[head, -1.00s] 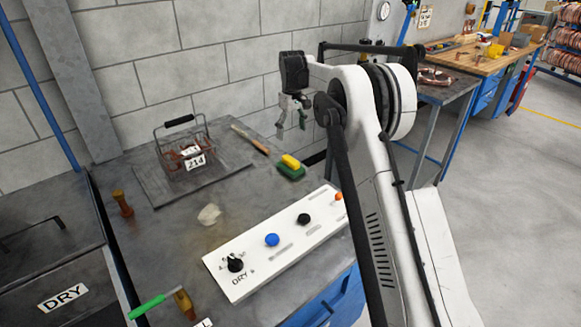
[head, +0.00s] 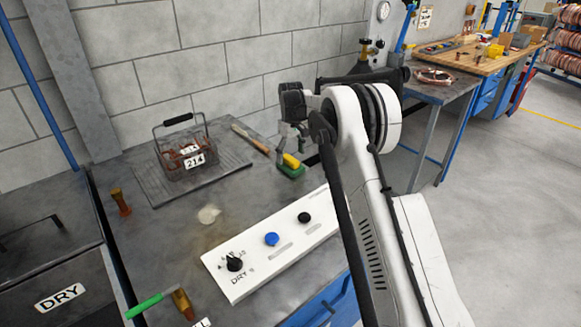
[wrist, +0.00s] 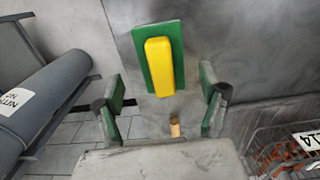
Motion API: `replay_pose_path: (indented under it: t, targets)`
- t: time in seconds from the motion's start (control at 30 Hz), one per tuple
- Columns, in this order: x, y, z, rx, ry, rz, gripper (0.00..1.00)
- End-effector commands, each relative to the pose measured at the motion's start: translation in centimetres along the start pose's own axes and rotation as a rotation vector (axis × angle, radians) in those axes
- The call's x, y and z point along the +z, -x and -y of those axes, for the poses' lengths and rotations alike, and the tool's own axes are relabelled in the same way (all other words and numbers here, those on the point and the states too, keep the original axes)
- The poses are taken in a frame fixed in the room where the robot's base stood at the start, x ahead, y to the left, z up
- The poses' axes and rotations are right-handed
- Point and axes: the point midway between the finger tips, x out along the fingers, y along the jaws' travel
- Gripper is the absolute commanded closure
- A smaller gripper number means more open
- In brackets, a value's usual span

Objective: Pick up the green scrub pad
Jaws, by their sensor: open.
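The green scrub pad (head: 290,172) lies on the grey bench near its edge, with a yellow block-shaped part (head: 291,160) on top. In the wrist view the green pad (wrist: 146,62) shows as a border around the long yellow part (wrist: 160,68). My gripper (head: 292,141) is above the pad in the head view and partly overlaps it. In the wrist view its two green-lined fingers (wrist: 164,92) stand wide apart, with nothing between them. The pad lies beyond the fingertips, roughly centred between them.
A wire basket (head: 187,160) tagged 214 stands on a dark tray (head: 150,190). A wooden-handled tool (head: 251,139) lies left of the pad. A white control panel (head: 262,262) with knobs is in front. A grey cylinder (wrist: 50,95) is beyond the bench edge in the wrist view.

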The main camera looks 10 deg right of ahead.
Motion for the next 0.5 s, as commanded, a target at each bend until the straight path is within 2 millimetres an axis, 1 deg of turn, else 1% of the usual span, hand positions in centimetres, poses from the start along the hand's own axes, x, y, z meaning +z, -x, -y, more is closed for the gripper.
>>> replay_pose_path:
  t: [0.03, 0.2, 0.3, 0.47, 0.5]
  targets:
    - [0.0, -0.9, 0.2, 0.0, 0.001, 0.0, 0.26]
    - [0.1, -3.3, 0.3, 0.0, 0.0, 0.0, 0.26]
    - [0.1, -3.8, 0.3, 0.0, 0.0, 0.0, 0.26]
    - [0.1, -3.8, 0.3, 0.0, 0.0, 0.0, 0.26]
    - [0.1, -3.8, 0.3, 0.0, 0.0, 0.0, 0.28]
